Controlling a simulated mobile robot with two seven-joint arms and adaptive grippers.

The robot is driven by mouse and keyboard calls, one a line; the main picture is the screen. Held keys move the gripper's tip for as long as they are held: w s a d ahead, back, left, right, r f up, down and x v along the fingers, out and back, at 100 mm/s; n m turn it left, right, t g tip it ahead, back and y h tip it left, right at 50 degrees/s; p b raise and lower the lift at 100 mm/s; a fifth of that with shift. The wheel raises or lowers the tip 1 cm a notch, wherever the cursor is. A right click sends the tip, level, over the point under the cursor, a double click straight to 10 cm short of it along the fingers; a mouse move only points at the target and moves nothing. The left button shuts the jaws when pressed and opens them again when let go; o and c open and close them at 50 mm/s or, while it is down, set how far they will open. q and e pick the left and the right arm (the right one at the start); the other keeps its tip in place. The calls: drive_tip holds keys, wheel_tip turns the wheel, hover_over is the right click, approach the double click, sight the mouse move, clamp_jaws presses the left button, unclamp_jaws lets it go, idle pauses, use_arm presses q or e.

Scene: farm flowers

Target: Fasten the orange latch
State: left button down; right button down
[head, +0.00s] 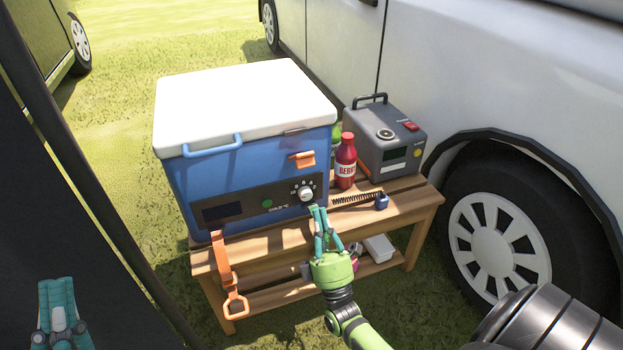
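The orange latch (302,159) is on the front of the blue cooler (186,195), near its right corner, just under the white lid (240,95). The lid lies down on the cooler; whether the latch is hooked is too small to tell. My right gripper (318,208) is in front of the cooler, just below the dial (306,194) and below the latch, apart from the latch. Its fingertips are close together and nothing shows between them. My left gripper (56,284) is low at the far left, away from the cooler, with nothing visible in it.
The wooden bench (405,208) holds the cooler, a red bottle (345,165), a grey power box (392,150), a dark spring (355,198) and a small blue block (382,202). An orange strap (222,262) hangs off the front. A white van (480,75) stands close at right.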

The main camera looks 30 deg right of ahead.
approach(306, 157)
wheel_tip(306, 157, up, 2)
drive_tip(key=w, duration=0.3)
drive_tip(key=shift+w+d+r, duration=0.45)
drive_tip(key=shift+d+r, duration=0.1)
drive_tip(key=shift+r, duration=0.05)
